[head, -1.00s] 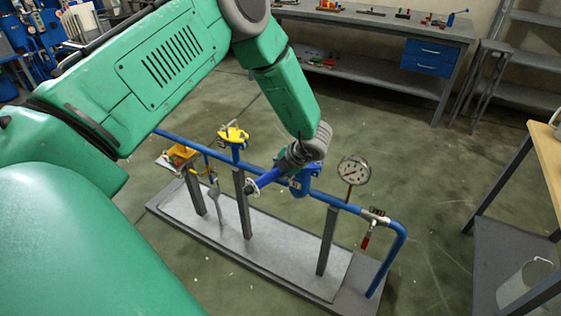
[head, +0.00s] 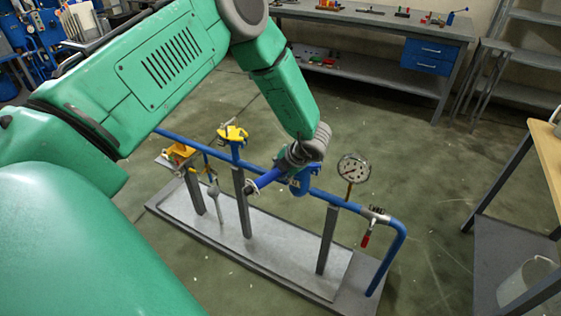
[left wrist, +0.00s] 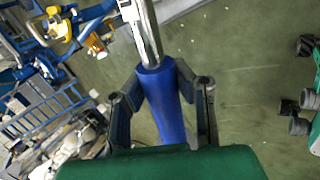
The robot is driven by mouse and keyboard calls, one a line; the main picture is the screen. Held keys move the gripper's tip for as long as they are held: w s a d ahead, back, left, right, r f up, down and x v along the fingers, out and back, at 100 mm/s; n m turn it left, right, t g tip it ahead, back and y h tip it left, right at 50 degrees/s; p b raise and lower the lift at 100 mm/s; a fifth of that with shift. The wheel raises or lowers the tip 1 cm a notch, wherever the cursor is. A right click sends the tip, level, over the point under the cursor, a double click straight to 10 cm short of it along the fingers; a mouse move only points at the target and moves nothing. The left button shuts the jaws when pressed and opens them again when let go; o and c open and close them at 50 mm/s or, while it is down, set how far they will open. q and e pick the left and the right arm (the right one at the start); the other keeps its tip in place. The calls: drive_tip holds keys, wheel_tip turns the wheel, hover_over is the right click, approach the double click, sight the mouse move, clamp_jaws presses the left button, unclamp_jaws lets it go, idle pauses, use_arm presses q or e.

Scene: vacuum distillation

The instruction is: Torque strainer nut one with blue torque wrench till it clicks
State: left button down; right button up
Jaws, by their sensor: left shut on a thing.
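My left gripper (head: 284,166) is at the blue pipe (head: 325,197), just left of the pressure gauge. In the left wrist view it is shut on the blue handle of the torque wrench (left wrist: 163,103), with a finger on either side. The wrench's metal shaft (left wrist: 145,32) runs away toward the top edge. In the head view the wrench's blue length (head: 266,180) shows below my wrist. A blue fitting, probably the strainer (head: 300,182), sits on the pipe there. Strainer nut one cannot be made out, and neither can the wrench head's contact with it. My right gripper does not show.
A yellow handwheel (head: 232,134) is to the left. Grey posts (head: 328,240) rise from the base plate. A workbench (head: 380,22) stands behind; open floor lies between.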

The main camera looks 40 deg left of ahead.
use_arm(q)
drive_tip(key=shift+w+f+b, duration=0.1)
drive_tip(key=shift+f+b, duration=0.65)
drive_tip(key=shift+f, duration=0.35)
drive_tip(key=shift+a, duration=0.1)
drive_tip(key=shift+w+a+m+t, duration=0.15)
drive_tip(key=shift+a+m+t, duration=0.25)
drive_tip(key=shift+a+m, duration=0.45)
drive_tip(key=shift+a, duration=0.35)
drive_tip(key=shift+w+a, duration=0.1)
drive_tip(key=shift+w+a+f+m+t+h, duration=0.1)
drive_tip(key=shift+w+a+m+t+h, duration=0.15)
drive_tip(key=shift+a+m, duration=0.25)
drive_tip(key=shift+w+a+m+t+h, duration=0.15)
drive_tip(key=shift+a+m+t, duration=0.2)
drive_tip(key=shift+a, duration=0.25)
drive_tip(key=shift+d, duration=0.1)
drive_tip(key=shift+s+d+n+g+y, duration=0.15)
drive_tip(key=shift+s+d+n+g, duration=0.1)
drive_tip(key=shift+d+n, duration=0.25)
drive_tip(key=shift+s+d+n+g+y, duration=0.2)
drive_tip(key=shift+d+n+g, duration=0.1)
drive_tip(key=shift+d, duration=0.35)
drive_tip(key=shift+s+d+n+g, duration=0.15)
drive_tip(key=shift+d+n+g, duration=0.1)
drive_tip(key=shift+d+n, duration=0.3)
drive_tip(key=shift+s+d+n+g, duration=0.1)
drive_tip(key=shift+d+n+g, duration=0.2)
drive_tip(key=shift+d, duration=0.4)
